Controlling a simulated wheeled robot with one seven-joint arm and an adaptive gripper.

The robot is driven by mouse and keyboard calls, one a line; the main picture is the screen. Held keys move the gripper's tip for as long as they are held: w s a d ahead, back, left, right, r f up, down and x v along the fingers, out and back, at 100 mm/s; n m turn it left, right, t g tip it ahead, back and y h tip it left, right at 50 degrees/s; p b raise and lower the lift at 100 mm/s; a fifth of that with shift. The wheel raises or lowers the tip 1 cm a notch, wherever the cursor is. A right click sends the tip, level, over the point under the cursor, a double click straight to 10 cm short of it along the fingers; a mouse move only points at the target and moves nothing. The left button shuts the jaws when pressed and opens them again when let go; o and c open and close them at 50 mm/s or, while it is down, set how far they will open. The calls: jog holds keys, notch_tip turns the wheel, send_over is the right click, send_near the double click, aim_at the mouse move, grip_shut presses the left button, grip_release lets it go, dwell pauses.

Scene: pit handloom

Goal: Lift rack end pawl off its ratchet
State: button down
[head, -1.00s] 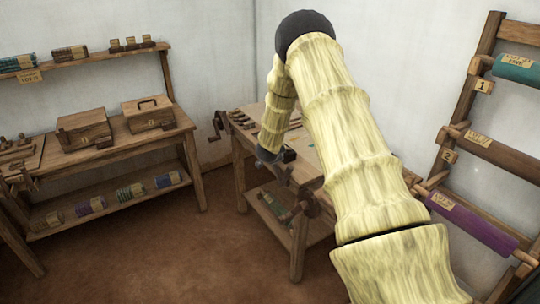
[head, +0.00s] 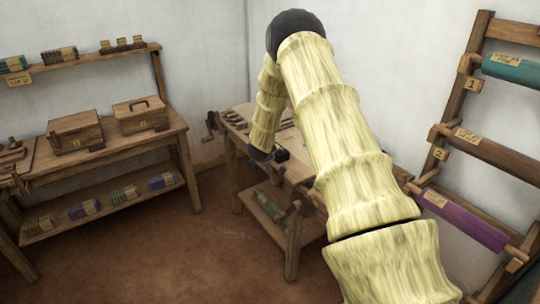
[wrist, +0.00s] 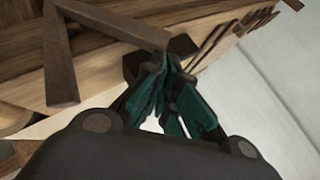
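In the wrist view my gripper (wrist: 172,68) has its two teal fingers drawn together at the tips. The tips are beside a small dark metal piece (wrist: 140,66) at the edge of a wooden bench. It may be the pawl, but I cannot tell it from the ratchet, or whether the fingers touch it. A rusty angled bar (wrist: 62,60) lies just left of it. In the head view my arm reaches down to the wooden bench (head: 296,172) and its forearm hides part of it. The gripper's fingers are not clear there.
A wall rack with a teal roll (head: 515,68) and a purple roll (head: 465,220) stands at the right. A side table with a wooden chest (head: 75,133) and a handled box (head: 141,115) stands at the left. The brown floor (head: 185,250) between is clear.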

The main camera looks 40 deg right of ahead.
jog(key=s+a+r+b, duration=0.2)
jog(key=s+a+r, duration=0.3)
jog(key=s+r, duration=0.2)
notch_tip(320, 180, up, 2)
jog(key=shift+r, duration=0.1)
dwell(0.4)
dwell(0.4)
